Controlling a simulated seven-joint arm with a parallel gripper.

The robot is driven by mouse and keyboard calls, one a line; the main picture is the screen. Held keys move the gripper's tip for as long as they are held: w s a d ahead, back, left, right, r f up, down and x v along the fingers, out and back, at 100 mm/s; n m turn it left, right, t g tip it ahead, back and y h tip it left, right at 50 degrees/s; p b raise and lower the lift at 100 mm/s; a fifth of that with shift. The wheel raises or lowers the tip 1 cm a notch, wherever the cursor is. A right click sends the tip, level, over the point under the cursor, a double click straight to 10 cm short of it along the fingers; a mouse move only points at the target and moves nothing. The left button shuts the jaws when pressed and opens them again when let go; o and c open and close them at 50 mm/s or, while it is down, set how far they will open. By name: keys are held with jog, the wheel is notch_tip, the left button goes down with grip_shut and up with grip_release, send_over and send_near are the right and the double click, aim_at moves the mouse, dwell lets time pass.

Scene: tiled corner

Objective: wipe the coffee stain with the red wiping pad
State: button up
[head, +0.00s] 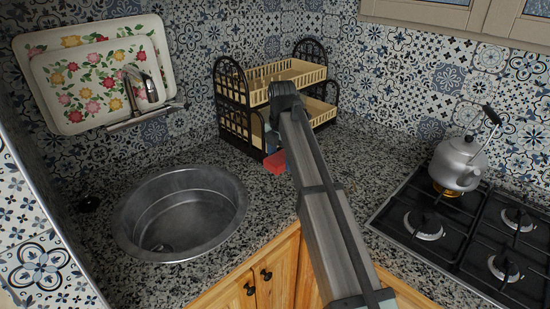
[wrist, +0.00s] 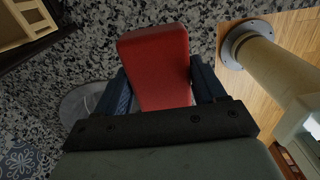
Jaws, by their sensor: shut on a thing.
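The red wiping pad (head: 276,163) shows beside the end of my arm in the head view, over the granite counter near the dish rack. In the wrist view the red wiping pad (wrist: 155,52) sits between the two dark fingers of my gripper (wrist: 161,84), which is shut on it. My gripper (head: 276,148) is partly hidden by my arm in the head view. I cannot tell whether the pad touches the counter. I cannot make out the coffee stain in either view; my arm hides part of the counter.
A round metal sink (head: 180,212) lies left of my arm. A two-level dish rack (head: 250,100) stands behind it. A gas stove (head: 455,235) with a kettle (head: 457,163) is on the right. A floral tray (head: 95,75) leans on the wall. Counter (head: 365,160) is clear between rack and stove.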

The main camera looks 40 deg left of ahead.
aim_at(354, 192)
jog(key=shift+w+d+f, duration=0.65)
jog(key=shift+w+d, duration=0.3)
jog(key=shift+w, duration=2.35)
jog(key=shift+w+d+f, duration=0.65)
jog(key=shift+w+d, duration=0.3)
jog(key=shift+w, duration=2.3)
jog(key=shift+f, duration=3.6)
jog(key=shift+d+f, duration=0.15)
jog(key=shift+d, duration=0.65)
jog(key=shift+c, duration=0.3)
jog(key=shift+d, duration=6)
jog(key=shift+w, duration=1.1)
jog(key=shift+s+a, duration=0.15)
jog(key=shift+a, duration=6.75)
jog(key=shift+w, duration=0.75)
jog(key=shift+w+d, duration=0.15)
jog(key=shift+d, duration=6.95)
jog(key=r, duration=0.2)
jog(key=shift+a+r, duration=0.2)
jog(key=shift+r, duration=2.9)
